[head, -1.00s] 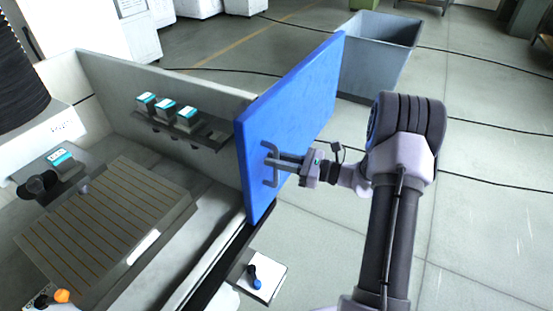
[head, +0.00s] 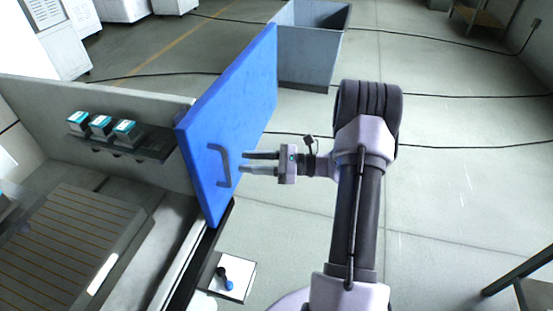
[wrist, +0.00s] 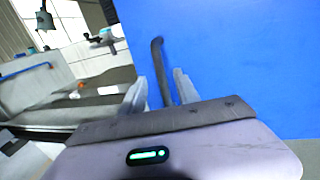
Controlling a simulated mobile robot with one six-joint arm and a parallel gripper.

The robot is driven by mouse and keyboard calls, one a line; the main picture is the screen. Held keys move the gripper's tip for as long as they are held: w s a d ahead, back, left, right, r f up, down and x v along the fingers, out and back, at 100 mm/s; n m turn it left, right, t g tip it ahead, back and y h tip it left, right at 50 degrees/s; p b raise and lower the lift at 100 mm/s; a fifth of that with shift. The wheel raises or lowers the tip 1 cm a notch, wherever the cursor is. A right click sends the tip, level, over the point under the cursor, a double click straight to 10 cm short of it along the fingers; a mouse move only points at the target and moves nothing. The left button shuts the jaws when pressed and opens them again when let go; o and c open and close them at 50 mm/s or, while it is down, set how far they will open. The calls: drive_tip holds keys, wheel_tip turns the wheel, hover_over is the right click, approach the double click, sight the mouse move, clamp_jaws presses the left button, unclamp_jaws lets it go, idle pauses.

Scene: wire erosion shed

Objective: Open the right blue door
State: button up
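The right blue door (head: 245,110) stands swung open at the right end of the machine's enclosure in the head view. It fills much of the wrist view (wrist: 240,60). Its dark bar handle (head: 224,165) is on the face toward my arm. My gripper (head: 244,162) is just right of the handle, its two fingers apart and empty, with a small gap between fingertips and handle. In the wrist view the handle (wrist: 158,65) shows between and beyond the two spread fingers (wrist: 160,92).
A grey bin (head: 310,45) stands on the floor behind the door. A shelf with several small boxes (head: 101,125) is on the enclosure's back wall. A slatted table (head: 65,240) lies inside. Dark cables cross the floor. The floor at right is largely clear.

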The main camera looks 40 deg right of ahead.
drive_tip(key=p+v, duration=0.1)
drive_tip(key=v, duration=0.9)
drive_tip(key=shift+s+d, duration=0.1)
drive_tip(key=shift+d, duration=0.05)
drive_tip(key=s+a+r+n+g+h, duration=0.2)
drive_tip(key=a+r+n+g, duration=0.35)
drive_tip(key=a, duration=0.45)
drive_tip(key=s+a+r+n+g+h, duration=0.1)
drive_tip(key=a+r+n+g, duration=0.4)
drive_tip(key=a, duration=0.5)
drive_tip(key=s+a+r+n+t+h+b, duration=0.2)
drive_tip(key=s+a+r+n+t+h, duration=0.1)
drive_tip(key=s+a+n+h, duration=0.5)
drive_tip(key=s+n+t, duration=0.1)
drive_tip(key=s+n, duration=0.2)
drive_tip(key=s, duration=0.1)
drive_tip(key=shift+s+a+n, duration=0.25)
drive_tip(key=shift+s+n, duration=0.05)
drive_tip(key=shift+n, duration=0.05)
